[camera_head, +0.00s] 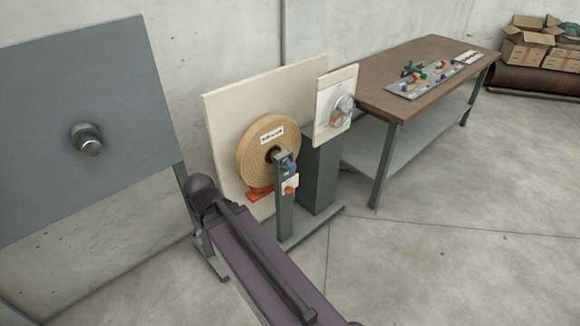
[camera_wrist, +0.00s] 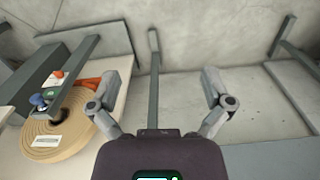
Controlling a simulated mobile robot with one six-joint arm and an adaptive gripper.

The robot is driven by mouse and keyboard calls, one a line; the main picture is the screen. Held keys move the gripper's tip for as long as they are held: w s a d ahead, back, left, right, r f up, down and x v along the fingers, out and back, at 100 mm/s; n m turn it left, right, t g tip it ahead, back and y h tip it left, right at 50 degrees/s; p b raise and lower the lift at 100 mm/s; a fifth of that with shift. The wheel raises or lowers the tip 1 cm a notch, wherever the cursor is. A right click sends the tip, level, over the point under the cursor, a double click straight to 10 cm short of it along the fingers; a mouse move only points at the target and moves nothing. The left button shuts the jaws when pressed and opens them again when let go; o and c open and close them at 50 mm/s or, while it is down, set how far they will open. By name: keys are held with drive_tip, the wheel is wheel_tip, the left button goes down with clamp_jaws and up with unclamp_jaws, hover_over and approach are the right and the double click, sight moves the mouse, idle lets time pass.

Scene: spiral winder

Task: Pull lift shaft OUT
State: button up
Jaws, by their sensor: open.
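A tan wound roll (camera_head: 255,150) with a white label stands against a cream panel. A dark shaft end (camera_head: 273,154) shows at its centre, partly behind a grey post (camera_head: 285,205) with a blue knob (camera_head: 289,168) and an orange-red knob (camera_head: 288,190). I cannot tell which part is the lift shaft. My gripper (camera_wrist: 166,68) is open and empty in the wrist view, with a grey bar behind the gap. The roll (camera_wrist: 62,132), blue knob (camera_wrist: 37,100) and orange-red piece (camera_wrist: 88,83) lie left of it. The head view does not clearly show my gripper.
A grey panel (camera_head: 40,100) with a round metal stub (camera_head: 88,139) stands at the left. A cream board with a dial (camera_head: 343,104) is right of the roll. A wooden-topped table (camera_head: 385,75) stands behind. The floor (camera_head: 450,240) at right is clear.

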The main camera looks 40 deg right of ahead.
drive_tip(key=shift+f, duration=0.1)
drive_tip(key=w+d+f+n+t+y+b, duration=0.1)
drive_tip(key=w+d+f+t+y+b, duration=0.15)
drive_tip(key=w+f+b, duration=0.3)
drive_tip(key=w+d+f+t+y+b, duration=0.1)
drive_tip(key=w+d+f+y+b, duration=0.1)
drive_tip(key=w+d+f+b, duration=0.4)
drive_tip(key=m+t+h+b, duration=0.3)
drive_tip(key=t+b, duration=1.2)
drive_tip(key=b, duration=1.5)
approach(293, 169)
drive_tip(key=s, duration=0.3)
drive_tip(key=shift+w+d+r+g, duration=0.2)
drive_tip(key=shift+r+g, duration=0.05)
drive_tip(key=shift+w, duration=0.1)
drive_tip(key=w, duration=0.9)
drive_tip(key=w+a, duration=0.1)
drive_tip(key=w, duration=0.3)
drive_tip(key=shift+w, duration=0.3)
